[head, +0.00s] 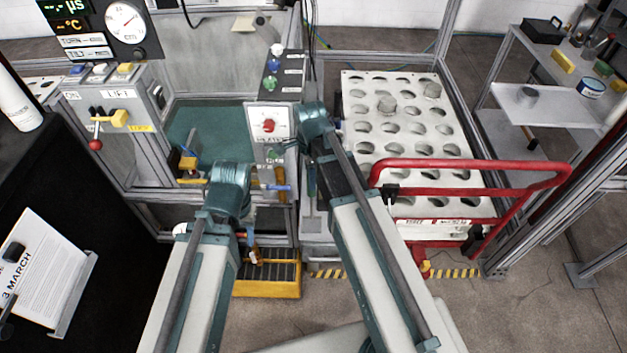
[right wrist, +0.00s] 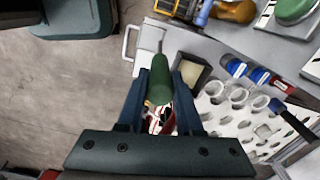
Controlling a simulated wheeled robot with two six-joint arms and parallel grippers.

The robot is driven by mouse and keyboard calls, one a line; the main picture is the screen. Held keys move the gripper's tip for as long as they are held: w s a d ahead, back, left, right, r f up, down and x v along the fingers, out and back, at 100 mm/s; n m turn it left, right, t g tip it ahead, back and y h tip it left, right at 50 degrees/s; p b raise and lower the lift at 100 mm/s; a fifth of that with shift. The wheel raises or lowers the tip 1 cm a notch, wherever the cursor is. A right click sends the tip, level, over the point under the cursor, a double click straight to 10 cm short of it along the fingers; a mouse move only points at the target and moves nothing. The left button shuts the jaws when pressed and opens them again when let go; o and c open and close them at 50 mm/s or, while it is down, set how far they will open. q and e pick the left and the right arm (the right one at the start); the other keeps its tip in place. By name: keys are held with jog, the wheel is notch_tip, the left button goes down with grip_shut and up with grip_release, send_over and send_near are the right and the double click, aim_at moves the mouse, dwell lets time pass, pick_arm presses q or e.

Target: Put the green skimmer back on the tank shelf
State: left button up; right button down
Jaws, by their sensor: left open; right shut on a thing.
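The green skimmer's handle (right wrist: 159,76) shows in the right wrist view, between the two fingers of my right gripper (right wrist: 160,98), which is shut on it. The skimmer's far end is not clear there. In the head view my right arm hides the skimmer and most of that gripper. The tank (head: 206,128) with teal inside stands at centre left. Low at its front are a yellow-orange bar (head: 192,181) and a blue-ended handle (head: 276,187); I cannot tell exactly where the shelf runs. My left gripper (head: 254,252) hangs open, small and partly hidden, above the yellow step.
A yellow step (head: 268,288) stands below the tank. A white rack with round holes (head: 428,128) and a red-railed cart (head: 470,164) are at right. A lift panel (head: 122,118) with a red-knobbed lever is at left. The floor at front right is clear.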

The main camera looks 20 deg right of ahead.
jog(key=w+f+b, duration=0.1)
jog(key=f+b, duration=0.1)
jog(key=w+d+f+b, duration=0.1)
jog(key=shift+w+d+f+b, duration=0.15)
jog(key=shift+w+f+b, duration=0.05)
jog(key=shift+f+b, duration=0.2)
dwell(0.4)
jog(key=shift+f, duration=0.15)
jog(key=c, duration=0.6)
grip_release()
jog(key=shift+o, duration=0.2)
